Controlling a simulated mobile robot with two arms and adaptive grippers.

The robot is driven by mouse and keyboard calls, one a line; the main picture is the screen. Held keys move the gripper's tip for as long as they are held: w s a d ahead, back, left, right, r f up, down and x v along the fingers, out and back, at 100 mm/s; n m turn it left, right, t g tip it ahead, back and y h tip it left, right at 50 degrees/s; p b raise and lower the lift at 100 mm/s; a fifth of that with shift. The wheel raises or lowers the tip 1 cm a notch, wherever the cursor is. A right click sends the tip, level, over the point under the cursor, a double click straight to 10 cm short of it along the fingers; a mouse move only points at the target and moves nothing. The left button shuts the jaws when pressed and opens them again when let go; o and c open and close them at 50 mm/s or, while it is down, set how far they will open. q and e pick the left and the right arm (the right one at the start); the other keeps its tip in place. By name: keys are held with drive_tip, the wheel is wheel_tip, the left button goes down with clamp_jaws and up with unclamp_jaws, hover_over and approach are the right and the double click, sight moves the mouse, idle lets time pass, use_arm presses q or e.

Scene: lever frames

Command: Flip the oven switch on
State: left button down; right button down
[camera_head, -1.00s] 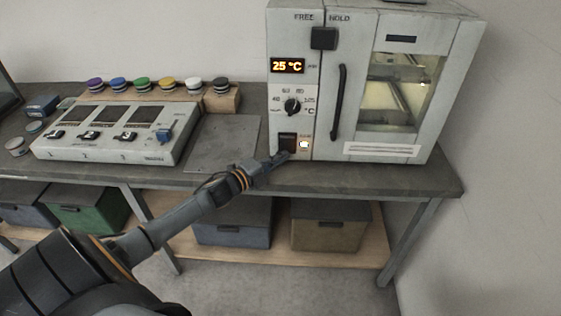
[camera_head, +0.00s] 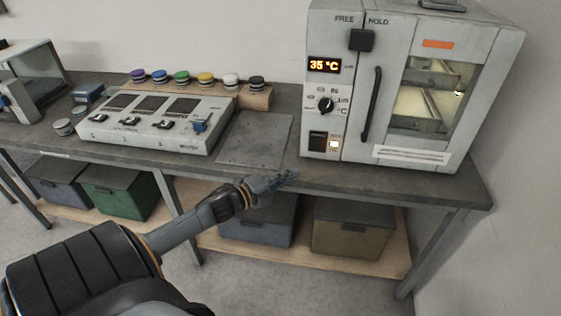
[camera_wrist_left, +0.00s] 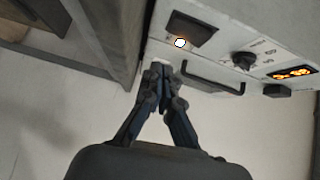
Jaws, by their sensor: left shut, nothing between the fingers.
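The white oven (camera_head: 390,90) stands at the right end of the bench. In the wrist view the switch (camera_wrist_left: 192,28) and the lamp (camera_wrist_left: 180,43) show beyond my fingers. My left gripper (camera_head: 288,178) is shut and empty, in front of the bench edge, below and apart from the switch. My right gripper is not in view.
A grey console (camera_head: 155,125) with several levers sits left of a bare metal plate (camera_head: 255,138). Coloured knobs line a wooden strip behind it. Storage boxes (camera_head: 350,228) stand on the shelf below.

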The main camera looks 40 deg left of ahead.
use_arm(q)
drive_tip(key=shift+v, duration=1.65)
drive_tip(key=shift+f, duration=0.1)
drive_tip(key=shift+f, duration=0.1)
drive_tip(key=s+f+n+g+y, duration=0.2)
drive_tip(key=s+f+n, duration=0.25)
drive_tip(key=f, duration=0.55)
drive_tip(key=s+f+n+g+y, duration=0.25)
drive_tip(key=s+f, duration=0.25)
drive_tip(key=f, duration=0.6)
drive_tip(key=s+f+n+g+y, duration=0.15)
drive_tip(key=s+f+n, duration=0.25)
drive_tip(key=f, duration=0.6)
drive_tip(key=s+d+f+n+g, duration=0.2)
drive_tip(key=s+d+f, duration=0.4)
drive_tip(key=s, duration=0.3)
drive_tip(key=s+d+f+n+g+h, duration=0.1)
drive_tip(key=s+d+f+g, duration=0.3)
drive_tip(key=s, duration=0.6)
drive_tip(key=s+d+f+n+g, duration=0.4)
drive_tip(key=s+d+f, duration=0.3)
drive_tip(key=s+f, duration=0.2)
drive_tip(key=shift+s+d+f+h, duration=0.15)
drive_tip(key=shift+s+d+h, duration=0.25)
drive_tip(key=shift+s, duration=0.25)
